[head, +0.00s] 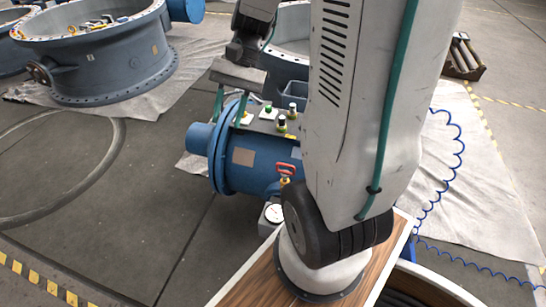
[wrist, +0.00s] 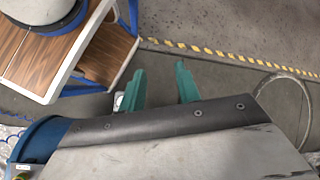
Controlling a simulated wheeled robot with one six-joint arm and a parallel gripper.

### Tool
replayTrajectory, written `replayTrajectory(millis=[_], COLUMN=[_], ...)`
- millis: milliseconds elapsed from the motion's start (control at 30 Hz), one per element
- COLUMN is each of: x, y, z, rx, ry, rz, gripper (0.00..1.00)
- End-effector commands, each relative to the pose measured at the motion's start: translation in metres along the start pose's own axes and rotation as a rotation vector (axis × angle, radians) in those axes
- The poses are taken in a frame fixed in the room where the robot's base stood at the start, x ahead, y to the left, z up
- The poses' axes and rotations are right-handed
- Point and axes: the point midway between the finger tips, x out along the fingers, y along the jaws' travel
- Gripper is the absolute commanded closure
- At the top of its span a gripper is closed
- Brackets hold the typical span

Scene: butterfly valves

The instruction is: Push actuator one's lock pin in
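A blue cylindrical actuator (head: 258,178) lies on the floor in the middle of the head view. A panel on top of it carries a green button (head: 268,108) and small dark knobs with light tops (head: 292,108). I cannot tell which part is the lock pin. My gripper (head: 228,122) hangs over the left end of the actuator, left of the panel controls, its green fingers pointing down. In the wrist view my gripper (wrist: 160,68) is open, with nothing between the fingers. Part of a blue body (wrist: 38,138) shows at lower left there. My arm hides the actuator's right side.
A red-handled valve (head: 285,169) and a round gauge (head: 273,213) stand at the actuator's near side. Large blue-grey valve bodies (head: 112,72) rest on cloth at upper left. A blue coiled hose (head: 457,150) lies at right. The floor left of the actuator is mostly clear.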

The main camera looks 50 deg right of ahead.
Motion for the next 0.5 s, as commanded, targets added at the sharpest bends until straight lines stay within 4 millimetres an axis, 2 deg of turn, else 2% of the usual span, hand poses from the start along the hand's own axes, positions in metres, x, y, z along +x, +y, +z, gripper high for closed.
replayTrajectory(millis=[33,267,367,500], x=[0.001,0.007,0.013,0.027], y=[0.008,0.047,0.073,0.118], z=[-0.021,-0.107,-0.143,-0.192], rx=[0.076,0.373,0.498,0.666], ry=[-0.042,-0.195,-0.252,-0.327], rz=[-0.060,-0.353,-0.491,-0.694], gripper=[0.67,0.67,0.67,0.67])
